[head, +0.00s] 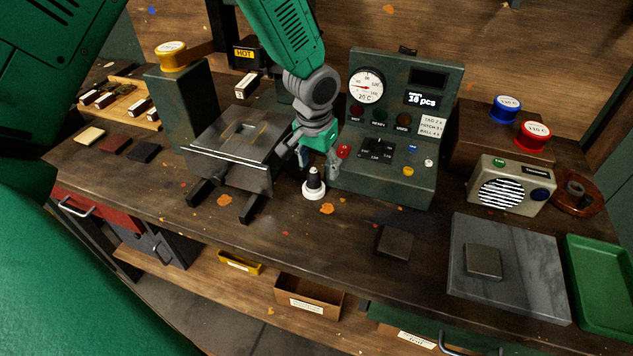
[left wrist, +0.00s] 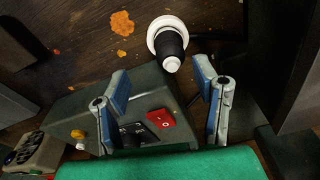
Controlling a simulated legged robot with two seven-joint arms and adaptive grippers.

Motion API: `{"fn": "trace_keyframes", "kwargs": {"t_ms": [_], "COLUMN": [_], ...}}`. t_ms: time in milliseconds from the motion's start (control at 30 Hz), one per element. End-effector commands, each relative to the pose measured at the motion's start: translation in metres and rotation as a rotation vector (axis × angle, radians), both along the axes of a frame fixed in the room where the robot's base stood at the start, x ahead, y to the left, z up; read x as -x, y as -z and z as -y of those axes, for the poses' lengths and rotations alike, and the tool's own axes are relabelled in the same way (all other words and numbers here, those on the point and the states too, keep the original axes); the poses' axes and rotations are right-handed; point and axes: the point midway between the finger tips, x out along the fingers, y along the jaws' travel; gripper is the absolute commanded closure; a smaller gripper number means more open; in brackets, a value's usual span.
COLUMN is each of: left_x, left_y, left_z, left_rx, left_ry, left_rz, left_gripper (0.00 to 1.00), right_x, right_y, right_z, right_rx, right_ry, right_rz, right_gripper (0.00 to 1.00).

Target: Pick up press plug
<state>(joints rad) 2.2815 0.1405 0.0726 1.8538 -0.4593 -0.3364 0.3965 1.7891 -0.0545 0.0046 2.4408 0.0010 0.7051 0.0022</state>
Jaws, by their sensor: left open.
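The press plug (head: 314,182), with a white round base, black body and pale tip, stands upright on the dark bench in front of the control box. It also shows in the left wrist view (left wrist: 170,45) at the upper middle, just beyond the fingertips. My left gripper (head: 318,160) is open and empty, pointing down just above and behind the plug. In the left wrist view its blue-padded fingers (left wrist: 162,80) are spread apart, and the plug lies ahead of the gap without visible contact. My right gripper is not in view.
The control box (head: 405,185) with gauge and switches stands close on the right of my left gripper. The press (head: 230,165) with its metal plate stands close on the left. A grey slab (head: 520,280) and green tray (head: 605,300) lie at the right.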

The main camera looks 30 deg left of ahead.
Motion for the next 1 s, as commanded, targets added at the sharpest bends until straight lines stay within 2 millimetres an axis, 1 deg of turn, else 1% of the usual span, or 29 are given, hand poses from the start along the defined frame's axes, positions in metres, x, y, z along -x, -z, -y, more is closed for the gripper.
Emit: {"fn": "trace_keyframes", "kwargs": {"t_ms": [133,300,400,500,700,733,767,800,867,1000], "left_x": [0.001,0.001,-0.002,-0.002,-0.002,-0.002,-0.002,-0.002,-0.003,-0.003], "left_y": [0.011,0.038,0.050,0.055,0.054,0.054,0.054,0.054,0.054,0.055], "left_z": [-0.006,-0.013,-0.012,-0.010,-0.007,-0.006,-0.006,-0.006,-0.007,-0.008], "left_rx": [0.004,0.008,0.006,0.004,0.000,-0.001,-0.001,-0.001,0.001,0.006], "left_ry": [-0.003,-0.003,-0.002,-0.003,-0.001,-0.001,-0.001,-0.001,-0.001,-0.002], "left_rz": [-0.002,-0.004,-0.001,0.000,0.002,0.002,0.002,0.002,0.001,0.002], "left_gripper": [0.45,0.45,0.45,0.45,0.45,0.48,0.59,0.73,0.94,0.94], "right_x": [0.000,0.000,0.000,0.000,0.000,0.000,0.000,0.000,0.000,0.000], "right_y": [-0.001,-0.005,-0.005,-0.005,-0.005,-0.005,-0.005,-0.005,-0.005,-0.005], "right_z": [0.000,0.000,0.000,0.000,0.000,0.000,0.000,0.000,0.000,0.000], "right_rx": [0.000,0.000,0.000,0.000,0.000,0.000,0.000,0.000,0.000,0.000], "right_ry": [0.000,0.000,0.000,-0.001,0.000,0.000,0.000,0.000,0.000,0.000], "right_rz": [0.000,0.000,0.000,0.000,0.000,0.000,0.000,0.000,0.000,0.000], "right_gripper": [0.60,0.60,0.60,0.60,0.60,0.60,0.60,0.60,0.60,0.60]}}
